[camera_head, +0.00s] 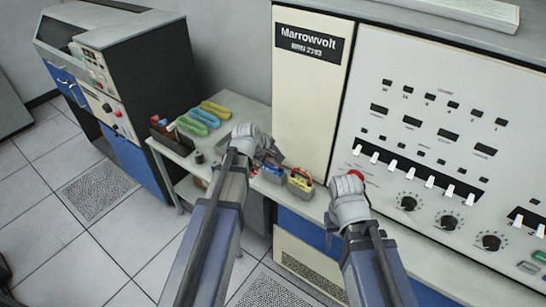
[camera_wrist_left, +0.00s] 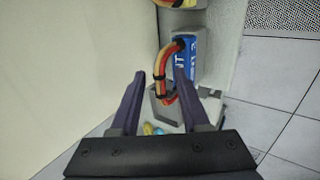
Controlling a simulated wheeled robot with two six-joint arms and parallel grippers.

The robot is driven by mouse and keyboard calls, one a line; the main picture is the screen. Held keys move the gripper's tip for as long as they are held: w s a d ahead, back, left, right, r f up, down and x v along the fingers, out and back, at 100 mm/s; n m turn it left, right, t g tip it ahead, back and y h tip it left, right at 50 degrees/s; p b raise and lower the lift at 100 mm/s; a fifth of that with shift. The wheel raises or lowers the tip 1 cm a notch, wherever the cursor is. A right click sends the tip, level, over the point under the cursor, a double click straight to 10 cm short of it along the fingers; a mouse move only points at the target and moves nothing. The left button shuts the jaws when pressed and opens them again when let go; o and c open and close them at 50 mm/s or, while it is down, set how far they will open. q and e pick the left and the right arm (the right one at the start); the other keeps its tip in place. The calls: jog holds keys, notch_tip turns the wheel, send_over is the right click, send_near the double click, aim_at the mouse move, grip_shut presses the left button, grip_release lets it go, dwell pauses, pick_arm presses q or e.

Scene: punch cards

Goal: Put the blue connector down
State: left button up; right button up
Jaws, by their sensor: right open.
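The blue connector (camera_head: 272,174) sits on the narrow ledge of the pale cabinet, beside a yellow connector (camera_head: 300,183). In the left wrist view the blue connector (camera_wrist_left: 184,60) shows its white lettering and a red and yellow cable loop (camera_wrist_left: 161,75). My left gripper (camera_head: 270,160) is just above and behind the connector. In the left wrist view its two fingers (camera_wrist_left: 160,78) are apart, with the cable loop between them and visible gaps. My right gripper (camera_head: 354,182) is open in front of the switch panel; its fingers are mostly hidden by its own body.
The switch panel (camera_head: 440,150) with white switches and black knobs stands close to my right gripper. A red button (camera_head: 357,174) is right beside that gripper.

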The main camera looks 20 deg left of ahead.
pick_arm(q)
jog(key=shift+s+r+p, duration=0.1)
jog(key=shift+r+p, duration=0.35)
jog(key=p+v, duration=1)
jog(key=v, duration=0.2)
jog(key=s+d+f+m+g+y, duration=0.1)
jog(key=s+d+f+m+g, duration=0.1)
jog(key=s+d+m, duration=0.5)
jog(key=s+d+f+m+g+y, duration=0.2)
jog(key=s+d+m+g, duration=0.2)
jog(key=s+d+m, duration=0.4)
jog(key=s+m, duration=0.2)
jog(key=shift+s+d+m+g+y+b, duration=0.2)
jog(key=shift+d+m+g+y+b, duration=0.1)
jog(key=shift+d+m+g, duration=0.1)
pick_arm(e)
notch_tip(320, 180, up, 10)
pick_arm(q)
jog(key=shift+f, duration=0.1)
pick_arm(e)
jog(key=shift+r, duration=0.1)
notch_tip(320, 180, down, 19)
jog(key=b, duration=1.8)
jog(key=shift+r+b, duration=0.2)
jog(key=shift+b, duration=0.1)
pick_arm(q)
notch_tip(320, 180, down, 18)
jog(key=shift+f, duration=0.15)
pick_arm(e)
jog(key=shift+r, duration=0.15)
